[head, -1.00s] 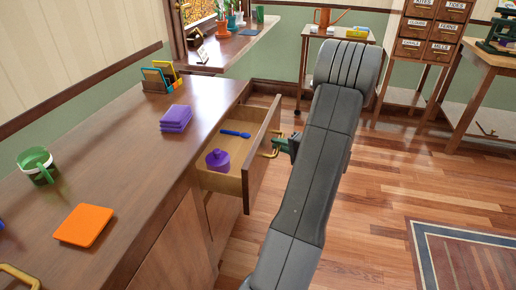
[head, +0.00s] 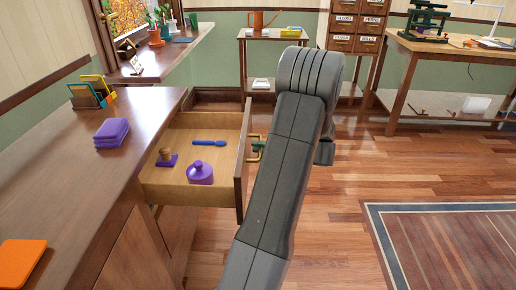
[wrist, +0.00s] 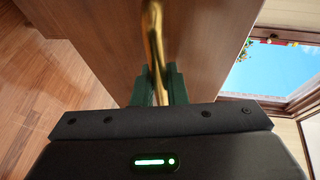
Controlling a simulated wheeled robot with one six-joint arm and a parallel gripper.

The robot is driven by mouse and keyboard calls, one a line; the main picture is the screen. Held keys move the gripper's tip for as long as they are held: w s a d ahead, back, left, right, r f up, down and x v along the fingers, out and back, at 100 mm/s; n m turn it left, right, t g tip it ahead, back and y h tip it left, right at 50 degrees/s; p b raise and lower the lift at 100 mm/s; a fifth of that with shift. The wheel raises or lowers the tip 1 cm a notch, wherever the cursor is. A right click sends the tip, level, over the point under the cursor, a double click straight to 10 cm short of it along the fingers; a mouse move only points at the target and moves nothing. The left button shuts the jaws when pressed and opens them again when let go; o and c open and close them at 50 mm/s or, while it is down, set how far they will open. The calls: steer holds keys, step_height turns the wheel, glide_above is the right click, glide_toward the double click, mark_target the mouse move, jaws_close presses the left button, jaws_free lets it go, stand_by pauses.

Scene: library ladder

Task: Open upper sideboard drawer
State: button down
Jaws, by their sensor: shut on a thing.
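The upper sideboard drawer (head: 245,165) stands pulled out from the sideboard (head: 75,195) in the head view. Inside it lie a blue spoon (head: 209,142), a purple lidded pot (head: 200,174) and a stamp-like thing with a brown knob and purple base (head: 166,158). My gripper (head: 259,147) is at the outer face of the drawer front, partly hidden behind my arm. In the wrist view its green fingers (wrist: 159,88) are closed around the brass handle (wrist: 154,45).
On the sideboard top are a purple stack (head: 112,132), a card holder (head: 90,92) and an orange square (head: 20,262). A workbench (head: 450,48) and a small shelf table (head: 275,38) stand at the back. The wooden floor right of my arm is clear, with a rug (head: 455,245).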

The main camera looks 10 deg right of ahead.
steer(key=c, duration=1.5)
jaws_free()
steer(key=shift+o, duration=0.2)
steer(key=p+v, duration=0.2)
steer(key=v, duration=1.1)
steer(key=shift+s+d, duration=0.2)
steer(key=shift+d, duration=0.15)
steer(key=b+x, duration=0.2)
steer(key=x, duration=1.1)
steer(key=shift+w+a, duration=0.1)
steer(key=shift+a, duration=0.1)
steer(key=shift+w+a, duration=0.15)
steer(key=shift+a, duration=0.2)
